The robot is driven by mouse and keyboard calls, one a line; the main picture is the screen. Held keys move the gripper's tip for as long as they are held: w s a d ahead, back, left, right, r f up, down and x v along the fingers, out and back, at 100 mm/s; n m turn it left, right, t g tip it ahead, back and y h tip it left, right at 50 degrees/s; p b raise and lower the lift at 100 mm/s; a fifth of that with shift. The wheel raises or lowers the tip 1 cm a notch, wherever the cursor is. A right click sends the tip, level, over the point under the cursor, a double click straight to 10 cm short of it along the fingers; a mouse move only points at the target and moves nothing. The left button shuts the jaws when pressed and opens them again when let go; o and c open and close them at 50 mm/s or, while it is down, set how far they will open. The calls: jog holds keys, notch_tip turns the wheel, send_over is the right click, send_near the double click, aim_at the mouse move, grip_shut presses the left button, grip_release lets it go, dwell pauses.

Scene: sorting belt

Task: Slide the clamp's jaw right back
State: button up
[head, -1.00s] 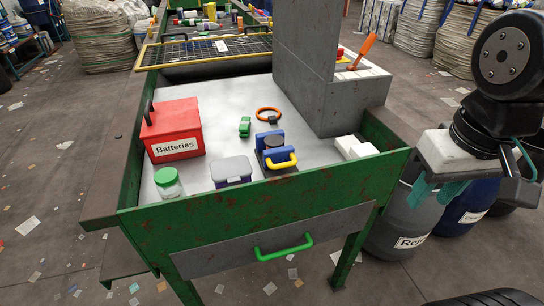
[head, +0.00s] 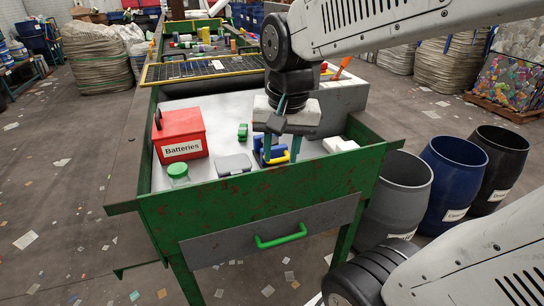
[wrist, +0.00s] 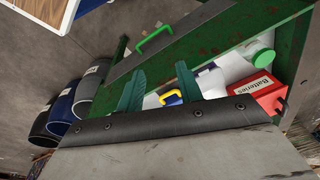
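The clamp (head: 278,159) is blue with a yellow handle and sits on the grey bench top behind the green front edge. My gripper (head: 272,128) is in front of and above it in the head view, hiding most of the blue body. In the wrist view, the clamp's yellow handle (wrist: 172,96) shows between the two teal fingers of my gripper (wrist: 158,78). The fingers are apart with nothing held between them. I cannot tell the position of the clamp's jaw, and I see no contact with the clamp.
A red Batteries box (head: 182,148), a green-lidded jar (head: 178,172), a grey-lidded box (head: 234,163) and a small green object (head: 242,132) stand left of the clamp. White blocks (head: 340,145) lie to its right. A raised green rim (head: 235,190) runs along the front.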

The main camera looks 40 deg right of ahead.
jog(key=w+d+f+m, duration=0.3)
jog(key=w+d+m, duration=0.25)
jog(key=w, duration=0.25)
jog(key=m, duration=0.8)
send_near(280, 159)
jog(key=f, duration=0.4)
jog(key=w+f, duration=0.1)
jog(key=f, duration=0.3)
jog(key=shift+w, duration=0.2)
grip_shut()
jog(key=shift+s, duration=0.1)
